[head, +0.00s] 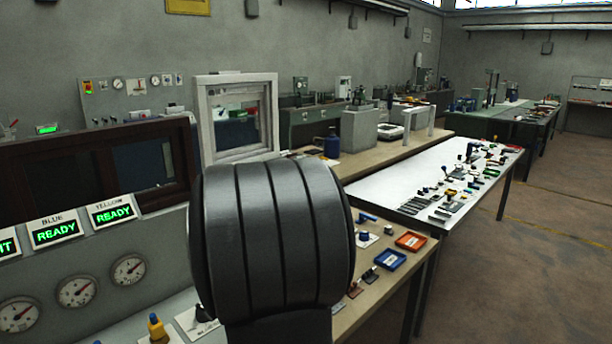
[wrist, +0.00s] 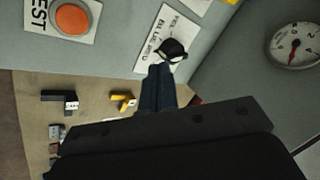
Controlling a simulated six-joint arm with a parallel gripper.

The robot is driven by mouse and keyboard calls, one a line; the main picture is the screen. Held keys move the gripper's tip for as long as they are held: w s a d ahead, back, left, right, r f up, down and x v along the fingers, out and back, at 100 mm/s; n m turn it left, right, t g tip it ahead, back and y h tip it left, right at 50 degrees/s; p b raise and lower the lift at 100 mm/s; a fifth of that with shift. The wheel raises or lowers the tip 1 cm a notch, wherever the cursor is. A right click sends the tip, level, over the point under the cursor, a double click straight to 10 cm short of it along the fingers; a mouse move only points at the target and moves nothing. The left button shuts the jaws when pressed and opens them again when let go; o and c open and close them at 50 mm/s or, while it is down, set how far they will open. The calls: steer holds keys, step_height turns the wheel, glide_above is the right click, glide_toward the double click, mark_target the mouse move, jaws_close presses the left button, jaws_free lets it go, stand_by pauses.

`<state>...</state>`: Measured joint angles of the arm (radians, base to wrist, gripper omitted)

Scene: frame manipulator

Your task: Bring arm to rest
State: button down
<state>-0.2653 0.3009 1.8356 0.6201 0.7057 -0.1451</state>
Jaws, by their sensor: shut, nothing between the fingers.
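My arm shows in the head view as a large dark ribbed link in the middle foreground, and my gripper is not visible there. In the wrist view my gripper (wrist: 159,75) shows as dark fingers close together, with nothing seen between them. It is over a grey panel, by a white label plate (wrist: 163,27) with a black knob (wrist: 172,50). I cannot tell whether the fingertips touch the knob. A round orange button (wrist: 72,16) on a white plate is to the left.
Gauges and lit READY signs (head: 111,213) are on the panel at the left. A blue tray (head: 390,260) and an orange tray (head: 410,241) lie on the bench to the right. A white table (head: 415,170) holds several small parts. Floor is open at the far right.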

steer(key=w+a+n, duration=0.1)
steer(key=n, duration=0.1)
steer(key=a+f+n, duration=0.1)
steer(key=n, duration=0.1)
steer(key=w+a+n+h, duration=0.1)
steer(key=n, duration=0.1)
steer(key=shift+w+f, duration=0.25)
steer(key=shift+w, duration=0.05)
steer(key=n, duration=0.2)
steer(key=w+a+n, duration=0.1)
steer(key=n, duration=0.1)
steer(key=w+a+f+n, duration=0.1)
steer(key=shift+w+a+f+n+h, duration=0.1)
steer(key=shift+a+n+h, duration=0.15)
steer(key=shift+n+h, duration=0.15)
steer(key=shift+w+a+f, duration=0.15)
steer(key=shift+f, duration=0.5)
